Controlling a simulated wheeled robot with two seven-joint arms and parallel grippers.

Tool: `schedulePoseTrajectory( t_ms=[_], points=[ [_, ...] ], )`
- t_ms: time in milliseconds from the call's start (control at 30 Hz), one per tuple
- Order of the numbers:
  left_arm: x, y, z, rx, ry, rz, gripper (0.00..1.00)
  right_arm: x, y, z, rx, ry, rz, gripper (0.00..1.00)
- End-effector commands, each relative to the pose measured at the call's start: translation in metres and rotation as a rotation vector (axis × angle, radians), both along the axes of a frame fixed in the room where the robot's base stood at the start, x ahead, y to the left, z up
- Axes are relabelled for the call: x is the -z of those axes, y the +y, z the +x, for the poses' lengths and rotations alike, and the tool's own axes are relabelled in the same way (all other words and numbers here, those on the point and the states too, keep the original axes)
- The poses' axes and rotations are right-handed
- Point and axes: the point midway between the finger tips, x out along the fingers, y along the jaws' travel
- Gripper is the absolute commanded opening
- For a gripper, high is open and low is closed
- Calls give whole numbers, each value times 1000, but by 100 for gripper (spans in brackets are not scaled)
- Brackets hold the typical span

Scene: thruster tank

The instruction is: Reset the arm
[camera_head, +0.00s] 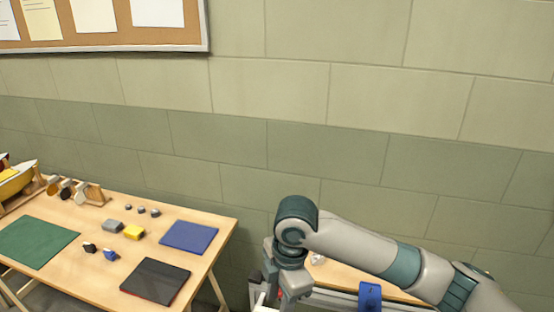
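My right arm (345,242) comes in from the lower right, grey with teal joints. It reaches to the left, bends at a teal joint (296,215) and turns down toward the bottom edge of the picture. Its gripper does not show; the lower part of the arm runs toward the bottom of the frame. My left arm and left gripper are not in view. No object is seen held.
A wooden table (215,215) on the left bears a green mat (38,242), a blue mat (189,236), a dark mat (155,281), a grey block (112,225), a yellow block (134,232) and a wooden rack (96,195). Another surface (340,275) is partly behind my arm. A block wall stands behind.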

Motion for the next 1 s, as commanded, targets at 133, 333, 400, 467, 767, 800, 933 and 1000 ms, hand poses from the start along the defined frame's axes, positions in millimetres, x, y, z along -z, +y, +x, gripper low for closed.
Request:
schedulePoseTrajectory(
  t_ms=[133,333,400,467,767,800,933,1000],
  points=[
    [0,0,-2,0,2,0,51,15,11,-12,48,9,62,38],
    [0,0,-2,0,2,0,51,40,28,-34,178,26,187,38],
    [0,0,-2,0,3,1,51,48,32,-42,239,34,233,38],
    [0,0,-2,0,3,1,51,55,34,-47,296,40,271,38],
    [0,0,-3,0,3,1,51,90,24,-74,626,72,411,38],
    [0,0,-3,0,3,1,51,95,19,-77,675,75,424,38],
    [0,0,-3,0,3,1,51,112,1,-90,840,83,453,38],
    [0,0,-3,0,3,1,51,122,-11,-98,931,84,461,38]
  ],
)
